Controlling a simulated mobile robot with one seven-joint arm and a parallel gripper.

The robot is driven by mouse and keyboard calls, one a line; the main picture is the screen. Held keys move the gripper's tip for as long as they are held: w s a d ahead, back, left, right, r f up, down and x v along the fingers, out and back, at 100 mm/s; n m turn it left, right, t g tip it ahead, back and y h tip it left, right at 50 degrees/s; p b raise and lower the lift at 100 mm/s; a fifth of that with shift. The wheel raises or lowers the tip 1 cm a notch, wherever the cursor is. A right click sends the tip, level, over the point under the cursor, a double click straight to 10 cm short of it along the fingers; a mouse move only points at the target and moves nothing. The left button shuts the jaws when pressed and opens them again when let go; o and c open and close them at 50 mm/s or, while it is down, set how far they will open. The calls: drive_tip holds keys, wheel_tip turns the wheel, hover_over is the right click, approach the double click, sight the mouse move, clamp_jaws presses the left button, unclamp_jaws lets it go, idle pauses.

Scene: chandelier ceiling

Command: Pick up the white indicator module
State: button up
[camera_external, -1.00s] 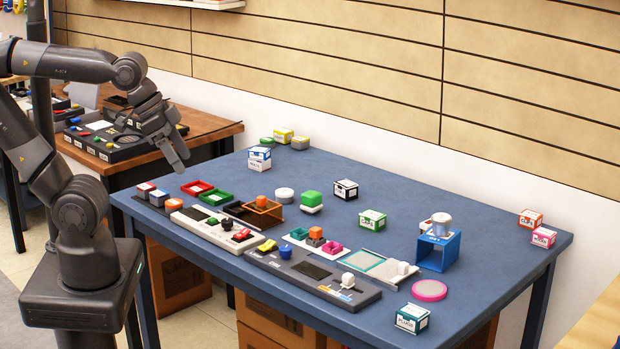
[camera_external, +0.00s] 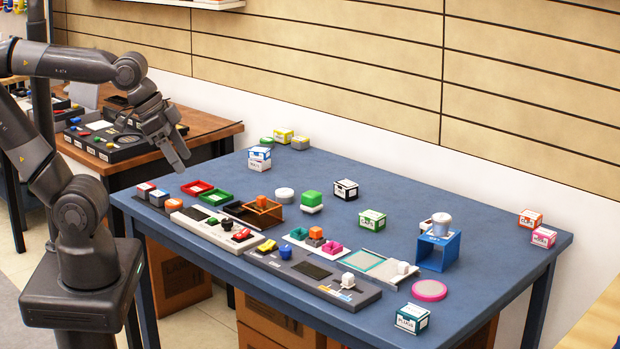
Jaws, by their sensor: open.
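Several white pieces could be the white indicator module, and I cannot tell which one it is. A white round piece (camera_external: 285,195) lies mid-table. A small white knob (camera_external: 402,267) is on a pale plate. My gripper (camera_external: 180,160) is open and empty, above the table's left end, pointing down and away from all of these.
The blue table (camera_external: 480,210) also holds a white panel (camera_external: 215,232), red and green trays, an orange see-through box (camera_external: 262,212), a pink disc (camera_external: 429,290) and several small labelled boxes. A wooden side table (camera_external: 205,125) stands behind my arm. The table's right middle is fairly clear.

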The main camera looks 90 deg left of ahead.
drive_tip(key=c, duration=0.3)
drive_tip(key=shift+c, duration=0.2)
drive_tip(key=w+a+r+n, duration=0.1)
drive_tip(key=w+a+r, duration=0.1)
drive_tip(key=w, duration=0.5)
drive_tip(key=w+a+r+n, duration=0.1)
drive_tip(key=w+a+r, duration=0.15)
drive_tip(key=w, duration=0.55)
drive_tip(key=n+g+y, duration=0.2)
drive_tip(key=n+y, duration=0.1)
drive_tip(key=n, duration=0.3)
hover_over(426, 224)
drive_tip(key=s+d, duration=0.1)
drive_tip(key=s, duration=0.1)
wheel_tip(426, 224, down, 28)
drive_tip(key=shift+d+r, duration=0.1)
drive_tip(key=shift+r, duration=0.05)
drive_tip(key=shift+x, duration=3.05)
